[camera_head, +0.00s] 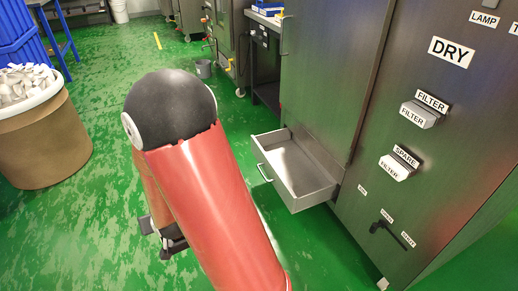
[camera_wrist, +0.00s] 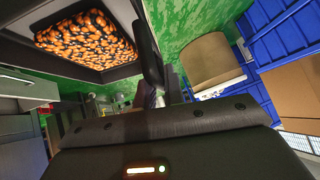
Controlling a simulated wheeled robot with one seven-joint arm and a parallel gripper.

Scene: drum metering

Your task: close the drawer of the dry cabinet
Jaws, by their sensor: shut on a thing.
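The dry cabinet (camera_head: 440,130) stands at the right in the head view, with a DRY label on its front. Its drawer (camera_head: 318,190), a shallow grey tray, is pulled out low on the cabinet's left side and looks empty. The drawer's handle (camera_head: 263,172) is on its outer front. My gripper (camera_head: 160,236) is well left of the drawer, apart from it and partly hidden behind my red arm. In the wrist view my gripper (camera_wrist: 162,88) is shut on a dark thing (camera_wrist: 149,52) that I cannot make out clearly.
A brown drum (camera_head: 45,140) of pale pieces and blue crates (camera_head: 20,40) stand at the left. Green floor is open between the drum and drawer. The wrist view shows a container of orange-brown pieces (camera_wrist: 85,40).

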